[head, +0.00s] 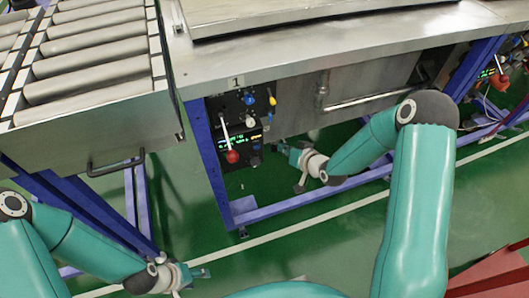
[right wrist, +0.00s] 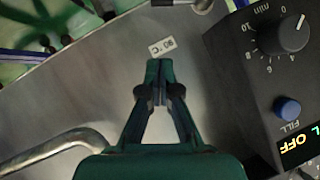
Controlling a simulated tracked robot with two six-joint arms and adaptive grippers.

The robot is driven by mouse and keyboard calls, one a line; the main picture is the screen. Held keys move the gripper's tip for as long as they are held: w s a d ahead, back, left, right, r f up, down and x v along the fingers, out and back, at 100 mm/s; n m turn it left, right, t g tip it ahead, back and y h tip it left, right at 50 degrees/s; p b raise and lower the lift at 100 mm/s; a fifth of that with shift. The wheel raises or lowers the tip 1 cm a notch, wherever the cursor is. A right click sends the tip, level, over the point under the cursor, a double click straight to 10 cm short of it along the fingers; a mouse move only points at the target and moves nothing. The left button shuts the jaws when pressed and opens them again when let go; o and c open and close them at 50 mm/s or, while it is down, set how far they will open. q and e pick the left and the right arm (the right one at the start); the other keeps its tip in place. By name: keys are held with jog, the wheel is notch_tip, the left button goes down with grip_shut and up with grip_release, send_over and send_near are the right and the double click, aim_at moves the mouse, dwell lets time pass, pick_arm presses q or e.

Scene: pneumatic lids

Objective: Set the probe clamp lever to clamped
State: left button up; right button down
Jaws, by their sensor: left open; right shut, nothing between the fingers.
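A lever with a pale rod and a red ball knob (head: 232,157) is on the dark control panel (head: 250,117) under the bench edge marked 1. Its rod slants down, with the ball at the lower end; no label on it is readable, so I cannot tell whether it is the probe clamp lever. My right gripper (head: 284,150) is to the right of the panel, apart from the lever. In the right wrist view its fingers (right wrist: 160,77) are shut and empty, before a metal surface. The lever is not in that view. My left gripper (head: 200,272) is open, low at left.
The wrist view shows a minute dial (right wrist: 289,35), a blue FILL button (right wrist: 287,107) and a label (right wrist: 163,47) reading 90 °C. A bent metal handle (right wrist: 50,150) is at lower left. A roller conveyor (head: 90,60) and blue bench legs (head: 212,165) bound the space.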

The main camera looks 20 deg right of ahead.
jog(key=s+a+f+x, duration=0.1)
jog(key=f+x, duration=0.1)
jog(key=x, duration=1)
jog(key=shift+s+b, duration=0.3)
jog(key=shift+b, duration=0.1)
jog(key=shift+f, duration=0.15)
jog(key=b, duration=0.2)
jog(key=f+b, duration=0.1)
jog(key=b, duration=0.1)
jog(key=shift+s+a+f, duration=0.1)
jog(key=shift+a+f, duration=0.15)
jog(key=shift+f, duration=0.05)
